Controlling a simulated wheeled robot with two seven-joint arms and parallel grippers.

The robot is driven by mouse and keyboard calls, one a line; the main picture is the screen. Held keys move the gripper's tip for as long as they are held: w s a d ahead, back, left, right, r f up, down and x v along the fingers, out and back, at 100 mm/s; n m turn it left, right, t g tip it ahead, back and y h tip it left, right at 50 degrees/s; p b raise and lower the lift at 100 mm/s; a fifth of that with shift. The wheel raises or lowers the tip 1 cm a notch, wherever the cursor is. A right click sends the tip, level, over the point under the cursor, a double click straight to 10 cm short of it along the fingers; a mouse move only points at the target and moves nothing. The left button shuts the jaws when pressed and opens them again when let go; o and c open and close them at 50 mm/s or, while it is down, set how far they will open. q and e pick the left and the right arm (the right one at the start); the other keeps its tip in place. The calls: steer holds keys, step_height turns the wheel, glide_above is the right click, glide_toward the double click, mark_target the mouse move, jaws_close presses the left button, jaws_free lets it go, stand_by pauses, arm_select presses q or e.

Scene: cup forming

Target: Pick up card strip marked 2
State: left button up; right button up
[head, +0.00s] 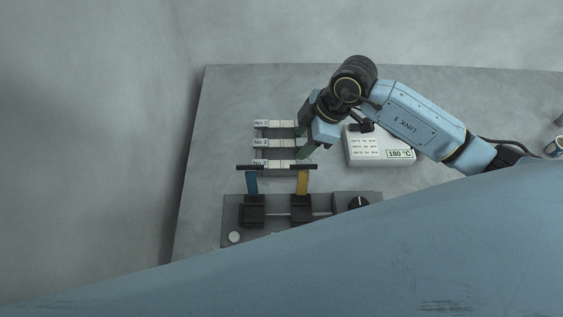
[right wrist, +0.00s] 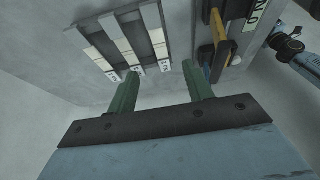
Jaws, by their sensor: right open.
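Three pale card strips lie side by side in a dark rack (head: 287,133). Each has a "No" label at its left end in the head view. The same strips show in the right wrist view, with the middle one (right wrist: 122,42) between the others. My right gripper (head: 303,140) is open and empty at the strips' right ends in the head view. Its green fingers (right wrist: 160,72) are apart in the wrist view, near the label ends there. My left gripper does not show.
Below the strips stands a grey fixture (head: 276,211) with a blue upright (head: 252,183), a yellow upright (head: 303,182) and a dark knob. A white box reading 180 °C (head: 381,150) is right of the rack. The table's left part is clear.

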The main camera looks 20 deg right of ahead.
mark_target(282, 163)
steer(key=b+x, duration=0.1)
steer(key=x, duration=0.9)
steer(key=shift+w, duration=0.1)
steer(key=c, duration=1.1)
